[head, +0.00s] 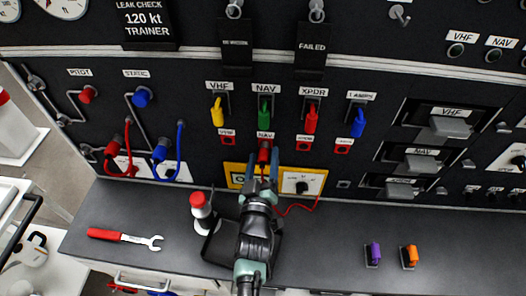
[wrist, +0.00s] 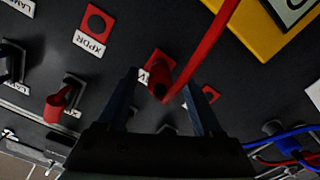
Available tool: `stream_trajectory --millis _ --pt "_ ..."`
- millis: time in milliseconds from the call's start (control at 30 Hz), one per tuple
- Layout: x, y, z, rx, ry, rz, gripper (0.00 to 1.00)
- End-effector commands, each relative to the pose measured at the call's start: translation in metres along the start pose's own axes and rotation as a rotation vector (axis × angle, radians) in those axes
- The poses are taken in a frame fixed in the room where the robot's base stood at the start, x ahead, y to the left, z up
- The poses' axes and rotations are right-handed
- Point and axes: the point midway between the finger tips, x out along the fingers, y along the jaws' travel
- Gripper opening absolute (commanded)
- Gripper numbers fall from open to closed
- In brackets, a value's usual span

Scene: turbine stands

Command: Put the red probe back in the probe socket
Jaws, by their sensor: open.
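The red probe (head: 264,154) stands at the red square marked NAV on the black panel, with its red cable trailing down. In the wrist view the probe (wrist: 159,80) is seen nearly end-on against the red square, its cable running up to the right. My gripper (head: 263,162) is at the panel with its blue fingers on either side of the probe. In the wrist view my gripper (wrist: 160,84) is open, with gaps between the fingers and the probe. I cannot tell which opening is the probe socket; my arm hides part of the yellow-framed meter.
The yellow-framed meter (head: 321,182) is right behind my wrist. A red-capped bottle (head: 201,207) stands close left of my arm, and a red-handled wrench (head: 124,238) lies farther left. Coloured switches (head: 310,118) hang above. The counter (head: 320,262) right of my arm is largely clear.

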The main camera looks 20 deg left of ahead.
Motion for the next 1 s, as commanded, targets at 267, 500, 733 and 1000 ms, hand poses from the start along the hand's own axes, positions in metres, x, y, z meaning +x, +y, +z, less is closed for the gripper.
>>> stream_trajectory --millis 267,500,733,1000 --pt "0.0002 -0.0002 0.0 0.0 0.0 0.0 0.68" --pt "0.0001 0.0001 0.0002 0.0 -0.001 0.0 0.68" --pt "0.0001 -0.0002 0.0004 0.0 -0.001 0.0 0.64" --pt "0.0001 -0.0002 0.0002 0.0 0.0 0.0 0.15"
